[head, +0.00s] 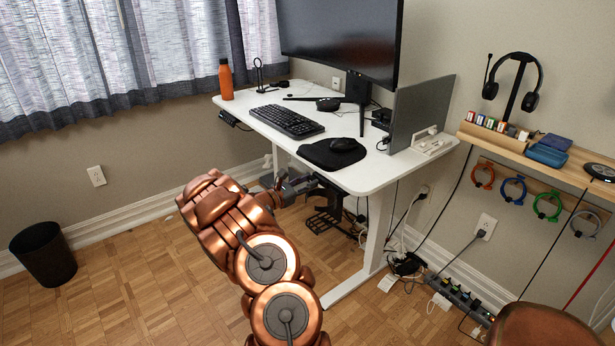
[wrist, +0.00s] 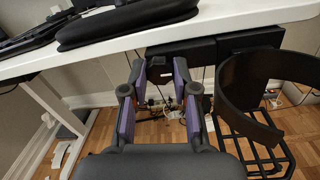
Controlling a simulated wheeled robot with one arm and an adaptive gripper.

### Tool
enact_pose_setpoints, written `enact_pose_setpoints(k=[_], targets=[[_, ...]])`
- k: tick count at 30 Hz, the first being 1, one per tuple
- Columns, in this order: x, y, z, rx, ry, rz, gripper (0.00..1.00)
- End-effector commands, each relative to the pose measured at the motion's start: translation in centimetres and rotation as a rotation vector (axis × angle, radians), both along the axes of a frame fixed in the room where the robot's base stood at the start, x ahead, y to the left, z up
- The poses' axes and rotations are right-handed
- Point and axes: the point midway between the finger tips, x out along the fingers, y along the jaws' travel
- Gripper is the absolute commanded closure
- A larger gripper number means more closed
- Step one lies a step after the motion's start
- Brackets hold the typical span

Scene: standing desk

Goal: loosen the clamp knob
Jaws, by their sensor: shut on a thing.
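My gripper (head: 296,187) is under the front edge of the white standing desk (head: 385,175) in the head view. In the wrist view its two purple-padded fingers (wrist: 159,72) reach forward below the desktop and stand a little apart. They are shut on a small dark part (wrist: 159,76) between the tips, which appears to be the clamp knob. Its shape is mostly hidden. Right of it, a black clamp body (wrist: 228,46) sits against the desk's underside, with a curved black band (wrist: 236,92) hanging beside it.
A black wire rack (wrist: 262,152) hangs below the band. A mouse (head: 343,144) lies on a black mat (head: 318,156) above the gripper. A white desk leg (head: 376,235) stands to the right, with cables and a power strip (head: 460,297) on the floor.

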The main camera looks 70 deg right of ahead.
Motion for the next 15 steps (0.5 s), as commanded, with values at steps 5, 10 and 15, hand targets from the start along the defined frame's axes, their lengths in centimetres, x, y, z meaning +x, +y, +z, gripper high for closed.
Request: enact_pose_setpoints(k=[5,10,15], targets=[[-0.05,0.07,0.19,0.088,0.144,-0.001,1.0],[-0.05,0.07,0.23,0.167,0.283,0.0,1.0],[-0.06,0.07,0.29,0.247,0.422,-0.001,1.0]])
